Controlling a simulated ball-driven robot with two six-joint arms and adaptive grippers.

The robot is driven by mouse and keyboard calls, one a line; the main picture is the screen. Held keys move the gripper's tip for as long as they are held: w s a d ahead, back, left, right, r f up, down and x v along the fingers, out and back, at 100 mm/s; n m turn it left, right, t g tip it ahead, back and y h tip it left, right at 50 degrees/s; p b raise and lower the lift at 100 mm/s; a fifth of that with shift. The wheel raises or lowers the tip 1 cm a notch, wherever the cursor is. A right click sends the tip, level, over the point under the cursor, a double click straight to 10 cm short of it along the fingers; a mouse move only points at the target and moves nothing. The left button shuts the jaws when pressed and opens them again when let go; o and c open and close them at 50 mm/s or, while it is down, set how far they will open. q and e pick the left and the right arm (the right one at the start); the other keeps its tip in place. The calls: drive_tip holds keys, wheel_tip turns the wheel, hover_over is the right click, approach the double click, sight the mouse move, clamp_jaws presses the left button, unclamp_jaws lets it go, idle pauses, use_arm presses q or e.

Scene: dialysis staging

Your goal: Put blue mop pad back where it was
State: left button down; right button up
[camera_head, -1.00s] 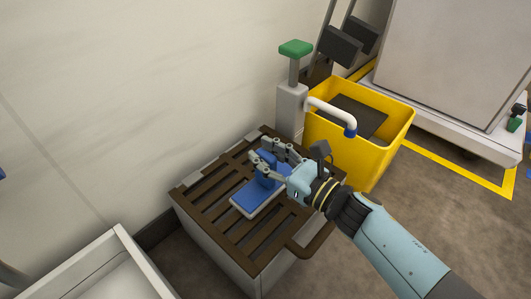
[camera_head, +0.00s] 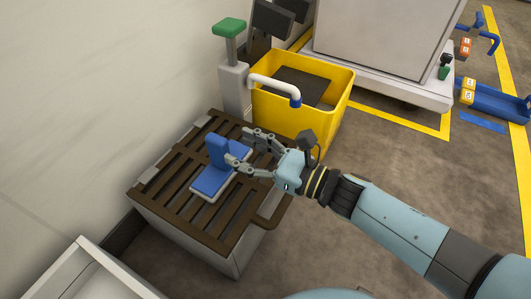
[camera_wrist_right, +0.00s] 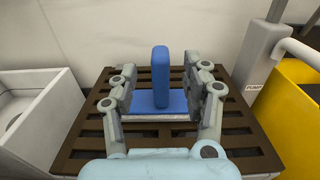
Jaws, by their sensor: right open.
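The blue mop pad (camera_head: 213,179) lies on the brown slatted top (camera_head: 179,217) of a pale box-shaped stand. It has a flat blue base with a white underside and an upright blue block on it. My right gripper (camera_head: 238,147) is open, to the right of the pad's upright block. In the right wrist view the upright block (camera_wrist_right: 161,76) stands between the spread fingers (camera_wrist_right: 160,92), farther forward, with gaps on both sides. My left gripper is not in view.
A yellow bucket (camera_head: 326,117) with a white spout (camera_head: 275,86) and a green-topped pump (camera_head: 229,28) stands behind the slatted stand. A white open bin (camera_head: 84,262) is at the lower left. The wall runs along the left.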

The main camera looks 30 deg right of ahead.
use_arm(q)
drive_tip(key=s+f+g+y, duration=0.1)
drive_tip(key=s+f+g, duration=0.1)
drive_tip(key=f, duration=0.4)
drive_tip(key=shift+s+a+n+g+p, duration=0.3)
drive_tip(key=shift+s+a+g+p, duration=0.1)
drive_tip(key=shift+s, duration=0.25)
use_arm(e)
drive_tip(key=s+d+r+n+h, duration=0.4)
drive_tip(key=s+n, duration=0.4)
drive_tip(key=n, duration=0.7)
drive_tip(key=s+d+r+n+h, duration=0.5)
drive_tip(key=s+n, duration=0.3)
drive_tip(key=n, duration=0.8)
drive_tip(key=shift+d+r, duration=0.25)
drive_tip(key=shift+r, duration=0.55)
